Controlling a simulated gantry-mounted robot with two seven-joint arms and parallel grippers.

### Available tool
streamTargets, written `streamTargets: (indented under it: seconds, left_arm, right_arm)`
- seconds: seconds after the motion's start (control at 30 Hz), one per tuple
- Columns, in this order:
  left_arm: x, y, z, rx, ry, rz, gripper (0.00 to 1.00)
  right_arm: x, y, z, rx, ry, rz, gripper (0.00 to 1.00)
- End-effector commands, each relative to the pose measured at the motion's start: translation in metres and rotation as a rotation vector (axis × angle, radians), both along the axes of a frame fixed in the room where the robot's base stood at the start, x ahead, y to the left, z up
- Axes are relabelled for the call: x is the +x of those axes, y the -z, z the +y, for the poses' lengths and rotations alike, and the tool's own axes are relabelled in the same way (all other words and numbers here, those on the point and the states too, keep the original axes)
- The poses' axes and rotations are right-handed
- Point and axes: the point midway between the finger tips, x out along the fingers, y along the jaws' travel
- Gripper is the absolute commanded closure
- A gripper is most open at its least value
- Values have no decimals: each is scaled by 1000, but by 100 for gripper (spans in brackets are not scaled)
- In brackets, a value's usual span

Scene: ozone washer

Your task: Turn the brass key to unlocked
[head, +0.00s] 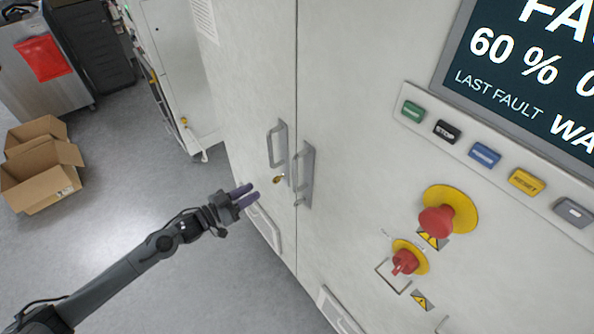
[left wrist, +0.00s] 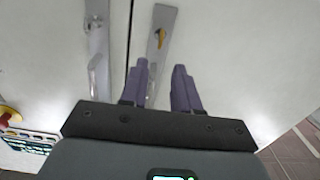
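The small brass key (head: 279,179) is on the pale cabinet front, just below the left door handle (head: 277,145) and left of the door seam. It also shows in the left wrist view (left wrist: 160,38), ahead of the fingers, near the end of a metal handle plate. Its turned position is too small to tell. My left gripper (head: 254,193) has purple fingers and is open and empty. Its fingertips are a little left of and below the key in the head view, apart from it. In the left wrist view the fingers (left wrist: 160,67) show a clear gap. My right gripper is out of view.
The right door handle (head: 303,175) stands close beside the key. A red mushroom button (head: 436,220) and a red rotary switch (head: 405,262) sit farther right, below a row of buttons and a screen (head: 530,70). Open cardboard boxes (head: 45,170) lie on the floor at left.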

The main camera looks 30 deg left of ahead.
Motion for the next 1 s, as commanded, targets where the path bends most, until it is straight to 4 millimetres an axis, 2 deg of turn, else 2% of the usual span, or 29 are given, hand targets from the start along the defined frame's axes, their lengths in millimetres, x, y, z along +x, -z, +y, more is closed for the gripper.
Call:
streamTargets:
  seconds: [0.03, 0.23, 0.47, 1.0]
  left_arm:
    - [3, 8, 2, 11, 4, -7, 69]
    - [11, 8, 5, 29, 9, -27, 69]
    - [27, 6, -1, 26, 9, -31, 69]
    - [96, 5, -24, 26, 8, -31, 69]
  right_arm:
    - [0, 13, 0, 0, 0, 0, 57]
    - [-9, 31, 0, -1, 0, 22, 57]
    - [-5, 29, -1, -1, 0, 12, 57]
    - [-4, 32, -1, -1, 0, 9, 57]
